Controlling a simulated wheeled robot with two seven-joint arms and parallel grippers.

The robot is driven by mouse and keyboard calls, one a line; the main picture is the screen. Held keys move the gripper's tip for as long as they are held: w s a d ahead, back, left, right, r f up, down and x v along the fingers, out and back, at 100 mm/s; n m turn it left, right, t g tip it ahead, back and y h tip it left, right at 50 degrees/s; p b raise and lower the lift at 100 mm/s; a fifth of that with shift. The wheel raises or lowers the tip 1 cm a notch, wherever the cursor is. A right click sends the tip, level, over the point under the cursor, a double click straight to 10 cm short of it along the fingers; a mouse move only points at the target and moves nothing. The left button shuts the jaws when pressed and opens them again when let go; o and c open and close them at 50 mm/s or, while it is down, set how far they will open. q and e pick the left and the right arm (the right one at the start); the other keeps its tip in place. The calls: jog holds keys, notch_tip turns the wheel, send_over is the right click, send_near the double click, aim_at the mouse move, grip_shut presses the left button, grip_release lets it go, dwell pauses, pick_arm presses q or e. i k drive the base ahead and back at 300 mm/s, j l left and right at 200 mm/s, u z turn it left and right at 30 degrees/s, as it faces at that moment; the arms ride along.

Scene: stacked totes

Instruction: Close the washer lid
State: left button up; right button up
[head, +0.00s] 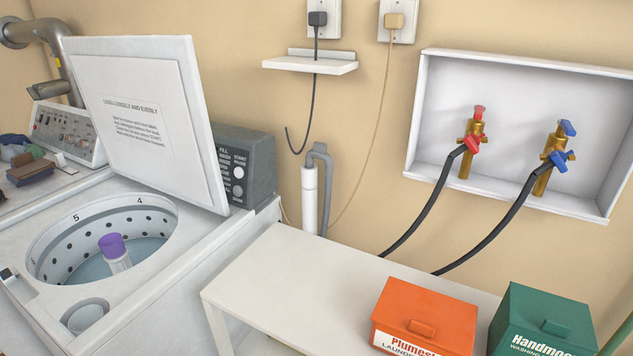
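The washer lid (140,120) is a white panel with a printed instruction sheet on its inner face. It stands raised and open, tilted back in front of the dark control panel (243,168). The top-loading washer (190,250) is at the left, with its round tub opening (58,245) uncovered. A purple-capped agitator (112,250) stands in the tub, which appears to hold bluish water. A small round cup-like recess (85,316) is near the front of the washer top. Neither of my grippers shows in the head view.
A white table (290,270) stands right of the washer, with an orange box (425,318) and a green box (545,325) at its front right. Hoses run from the wall valve box (515,135). Another machine with several items (30,170) is at far left.

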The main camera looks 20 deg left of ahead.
aim_at(144, 97)
jog(key=u, duration=0.65)
jog(key=i+u, duration=0.15)
jog(key=u, duration=0.2)
jog(key=i+u, duration=0.15)
jog(key=u, duration=0.2)
jog(key=i+u, duration=0.2)
jog(key=u, duration=0.2)
jog(key=k+j+z, duration=0.15)
jog(key=k+j, duration=0.05)
jog(key=j, duration=0.1)
